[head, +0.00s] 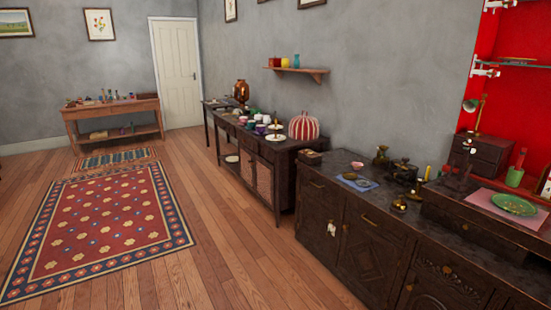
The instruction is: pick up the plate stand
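I cannot pick out a plate stand for certain; the small items are too far away to tell. A green plate (514,205) lies on a pink cloth (482,201) on the raised top at the right. Several cups and pale plates stand on the dark sideboard (262,150) in the middle distance, beside a red-and-white striped rounded object (303,126). My gripper is not in view.
A dark carved cabinet (372,250) with brass pieces and a blue cloth (357,182) runs along the right wall. A wooden table (110,107) stands by the far wall. The wood floor and red patterned rug (100,225) are clear.

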